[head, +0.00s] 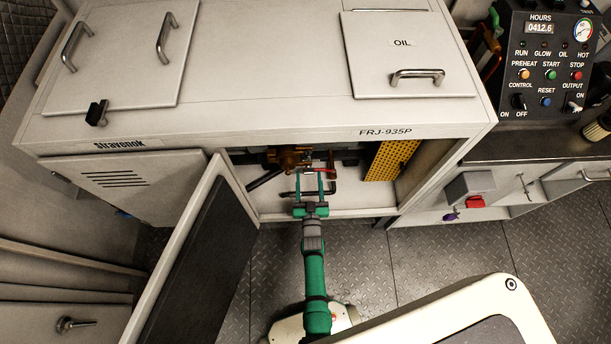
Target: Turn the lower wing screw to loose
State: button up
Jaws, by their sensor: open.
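My gripper (309,176) is green and reaches into the open compartment below the worktop. Its two fingers are apart, with a gap between them. A brass-coloured fitting (286,157) sits at the back of the compartment, just beyond and left of the fingertips. A small red part (318,171) shows around the fingertips. The lower wing screw cannot be picked out for certain; it is too small or hidden by the fingers. I cannot tell whether the fingers touch anything.
The compartment door (180,262) stands open left of my arm. A yellow perforated guard (391,160) is right of the gripper. The cabinet top edge (300,128) overhangs the opening. A control panel (548,65) stands at right. Tread-plate floor (430,258) is clear right of my arm.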

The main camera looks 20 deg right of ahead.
jog(key=shift+x, duration=0.9)
